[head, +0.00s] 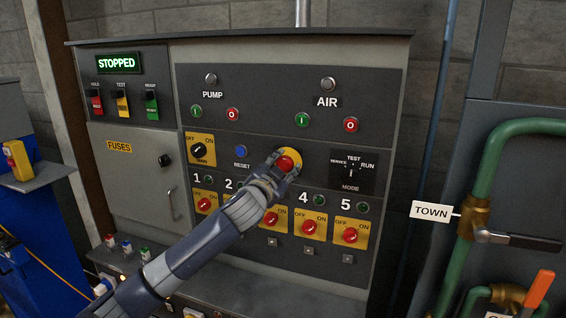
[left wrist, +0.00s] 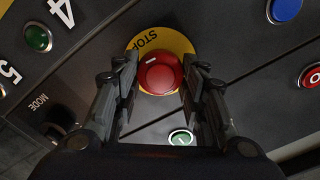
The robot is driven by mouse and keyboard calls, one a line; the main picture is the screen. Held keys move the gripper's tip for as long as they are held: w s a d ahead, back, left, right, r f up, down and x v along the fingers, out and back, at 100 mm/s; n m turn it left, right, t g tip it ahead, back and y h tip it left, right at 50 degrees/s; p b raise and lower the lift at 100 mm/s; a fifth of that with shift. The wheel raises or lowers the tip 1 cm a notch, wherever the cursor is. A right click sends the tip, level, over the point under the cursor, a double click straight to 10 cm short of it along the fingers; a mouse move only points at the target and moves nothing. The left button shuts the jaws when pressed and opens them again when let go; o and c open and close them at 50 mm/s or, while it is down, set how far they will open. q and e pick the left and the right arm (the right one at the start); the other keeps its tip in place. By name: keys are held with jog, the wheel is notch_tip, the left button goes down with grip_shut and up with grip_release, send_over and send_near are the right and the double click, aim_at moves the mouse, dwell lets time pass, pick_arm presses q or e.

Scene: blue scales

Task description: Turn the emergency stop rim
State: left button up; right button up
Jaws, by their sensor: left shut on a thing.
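The emergency stop is a red mushroom button (head: 285,163) on a yellow disc (head: 297,154) in the middle of the control panel. In the left wrist view the red button (left wrist: 160,74) has a white mark on its rim, and the yellow disc (left wrist: 143,43) reads STOP. My left gripper (head: 284,170) is at the button. In the left wrist view its fingers (left wrist: 159,82) stand on both sides of the red rim and are shut on it. The arm hides part of the panel below and left. My right gripper is not in view.
The control panel (head: 255,149) has a lit STOPPED display (head: 118,63), a blue reset button (head: 241,151), a mode dial (head: 352,168) and a row of red knobs on yellow plates (head: 309,227). Green pipes and a valve (head: 480,218) stand at the right.

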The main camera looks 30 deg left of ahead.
pick_arm(q)
jog(key=shift+m+p, duration=0.45)
jog(key=shift+m, duration=0.65)
jog(key=o, duration=1.1)
jog(key=shift+c, duration=0.2)
jog(key=shift+s, duration=0.1)
jog(key=v, duration=1.2)
jog(key=shift+f, duration=0.1)
